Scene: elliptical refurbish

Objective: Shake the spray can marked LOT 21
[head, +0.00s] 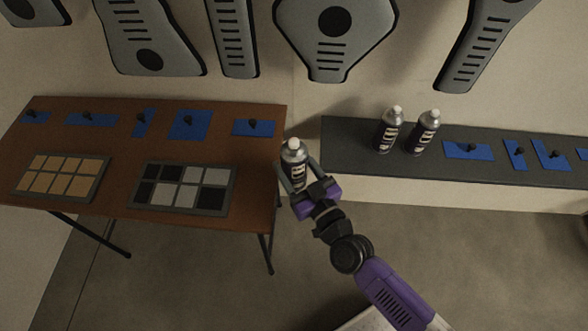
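My gripper (295,182) is shut around a spray can (294,152) with a white cap and a dark label. It holds the can upright in the gap between the brown table and the dark grey bench, with the can's lower part partly hidden by the fingers. Two similar spray cans, a left one (389,131) and a right one (424,134), stand upright on the bench. The lot marks are too small to read on any of the cans.
The brown table (235,165) holds blue pads with dark knobs, a tray of tan squares (103,176) and a tray of black and grey squares (229,190). More blue pads lie on the grey bench (345,160). Grey slotted panels (335,50) hang on the wall.

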